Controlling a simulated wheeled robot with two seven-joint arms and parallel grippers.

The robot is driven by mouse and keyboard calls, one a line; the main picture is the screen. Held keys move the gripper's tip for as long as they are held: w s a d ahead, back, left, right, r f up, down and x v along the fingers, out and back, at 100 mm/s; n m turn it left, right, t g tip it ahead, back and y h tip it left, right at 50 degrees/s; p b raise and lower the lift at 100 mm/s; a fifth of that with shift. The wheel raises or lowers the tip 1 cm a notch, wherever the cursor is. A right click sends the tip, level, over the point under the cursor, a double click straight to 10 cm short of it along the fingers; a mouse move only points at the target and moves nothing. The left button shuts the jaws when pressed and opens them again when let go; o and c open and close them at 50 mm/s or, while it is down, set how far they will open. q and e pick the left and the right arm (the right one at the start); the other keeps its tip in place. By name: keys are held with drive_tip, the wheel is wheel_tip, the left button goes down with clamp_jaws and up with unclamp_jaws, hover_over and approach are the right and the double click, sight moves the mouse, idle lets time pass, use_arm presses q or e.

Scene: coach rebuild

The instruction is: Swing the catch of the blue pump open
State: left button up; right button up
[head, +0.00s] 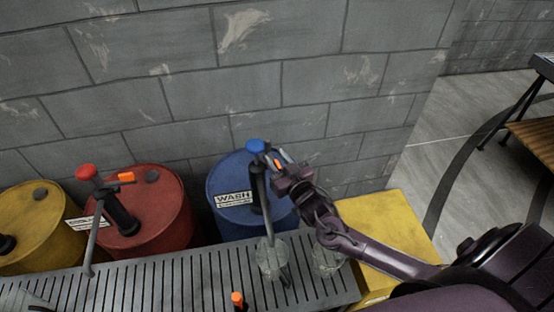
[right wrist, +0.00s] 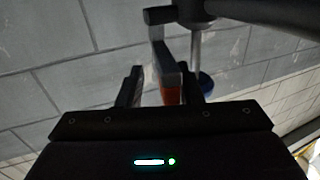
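The blue pump (head: 256,147) has a blue knob and a dark upright body. It stands on the blue drum (head: 228,214) marked WASH, against the wall. Its orange catch (head: 277,162) is at the pump's upper right, beside my right gripper (head: 287,166). In the right wrist view, the grey and orange catch (right wrist: 168,83) lies between the parted fingers of my right gripper (right wrist: 162,88). It sits nearer the right finger; I cannot tell whether it touches. The pump's blue part (right wrist: 206,82) shows behind. My left gripper is not in view.
A red drum (head: 163,212) with a red-knobbed pump (head: 87,173) stands left, beside a yellow drum (head: 35,220). Clear jars (head: 270,256) stand on the slatted grating (head: 150,285). A yellow block (head: 395,222) is at right. The block wall is close behind.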

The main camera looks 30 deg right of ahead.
drive_tip(key=s+b, duration=0.2)
drive_tip(key=s, duration=0.5)
drive_tip(key=shift+s+d, duration=0.25)
drive_tip(key=shift+s, duration=0.15)
